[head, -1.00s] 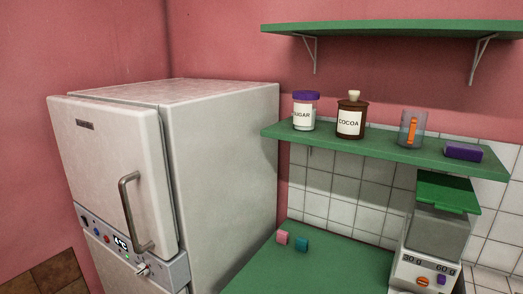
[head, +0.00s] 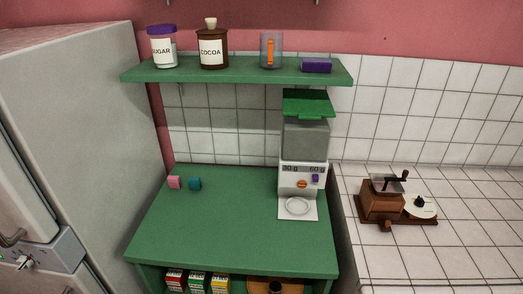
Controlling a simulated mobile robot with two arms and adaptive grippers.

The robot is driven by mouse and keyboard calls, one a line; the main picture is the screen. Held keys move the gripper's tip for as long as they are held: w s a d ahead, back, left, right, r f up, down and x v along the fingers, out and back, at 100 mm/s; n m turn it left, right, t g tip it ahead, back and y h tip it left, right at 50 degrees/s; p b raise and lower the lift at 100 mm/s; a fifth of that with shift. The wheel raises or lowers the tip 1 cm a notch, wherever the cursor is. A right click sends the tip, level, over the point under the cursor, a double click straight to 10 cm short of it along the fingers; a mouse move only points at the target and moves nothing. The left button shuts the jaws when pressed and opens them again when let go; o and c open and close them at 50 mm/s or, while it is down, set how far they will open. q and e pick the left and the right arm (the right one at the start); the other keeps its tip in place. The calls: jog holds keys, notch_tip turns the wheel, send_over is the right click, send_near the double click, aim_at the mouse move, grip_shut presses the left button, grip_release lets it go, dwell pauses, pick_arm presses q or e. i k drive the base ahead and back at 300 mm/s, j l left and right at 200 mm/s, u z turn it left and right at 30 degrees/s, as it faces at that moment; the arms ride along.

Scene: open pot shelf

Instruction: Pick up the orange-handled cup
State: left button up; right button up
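The orange-handled cup (head: 271,50) is a clear, greyish cup with an upright orange handle facing me. It stands upright on the green wall shelf (head: 225,74), between the cocoa jar and a purple block. Neither of my grippers is in the head view.
On the shelf are a sugar jar (head: 162,46), a cocoa jar (head: 212,46) and a purple block (head: 316,65). Below, a green-lidded dispenser (head: 304,145), a pink block (head: 174,182) and a teal block (head: 195,183) stand on the green counter (head: 225,230). A grinder (head: 385,200) is on the tiled counter.

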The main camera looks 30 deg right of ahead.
aim_at(271, 41)
jog(key=z, duration=1.25)
